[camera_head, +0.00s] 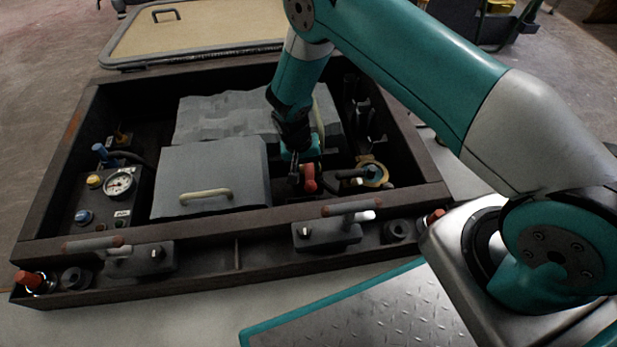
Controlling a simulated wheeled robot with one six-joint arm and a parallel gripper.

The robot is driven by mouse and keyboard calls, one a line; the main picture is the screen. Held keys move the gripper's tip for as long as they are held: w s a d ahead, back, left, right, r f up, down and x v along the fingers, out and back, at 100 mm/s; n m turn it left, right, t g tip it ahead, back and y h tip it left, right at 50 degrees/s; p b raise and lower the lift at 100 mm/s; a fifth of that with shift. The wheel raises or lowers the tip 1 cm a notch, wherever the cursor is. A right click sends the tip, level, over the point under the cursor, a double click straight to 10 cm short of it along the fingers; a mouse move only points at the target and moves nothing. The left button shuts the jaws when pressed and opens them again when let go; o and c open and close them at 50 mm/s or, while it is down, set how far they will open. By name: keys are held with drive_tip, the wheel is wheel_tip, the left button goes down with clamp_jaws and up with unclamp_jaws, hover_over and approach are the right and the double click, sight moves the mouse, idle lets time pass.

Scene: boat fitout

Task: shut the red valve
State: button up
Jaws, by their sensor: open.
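The red valve (310,183) is a small red handle inside the dark open box, right of the grey panel with the pale handle. My arm reaches into the box from above. My gripper (294,173) points down directly beside the red valve, at its left and slightly behind it. The gripper is open. The fingers are dark and small in this view, and the arm's end hides part of the area behind the valve. I cannot tell whether a finger touches the valve.
The grey panel (212,178) lies left of the gripper. A brass ring fitting (373,172) with dark pipe stands to the right. A gauge block (112,192) with blue and yellow knobs is at the left. The box's front wall (238,226) carries levers.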

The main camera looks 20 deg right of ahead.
sight(309, 172)
drive_tip(key=shift+s+d+f+b, duration=0.15)
drive_tip(key=shift+f+b, duration=0.15)
drive_tip(key=shift+f, duration=0.45)
drive_tip(key=shift+w+d+f+b, duration=0.1)
drive_tip(key=shift+f+b, duration=0.15)
drive_tip(key=shift+f, duration=0.5)
drive_tip(key=shift+c, duration=0.2)
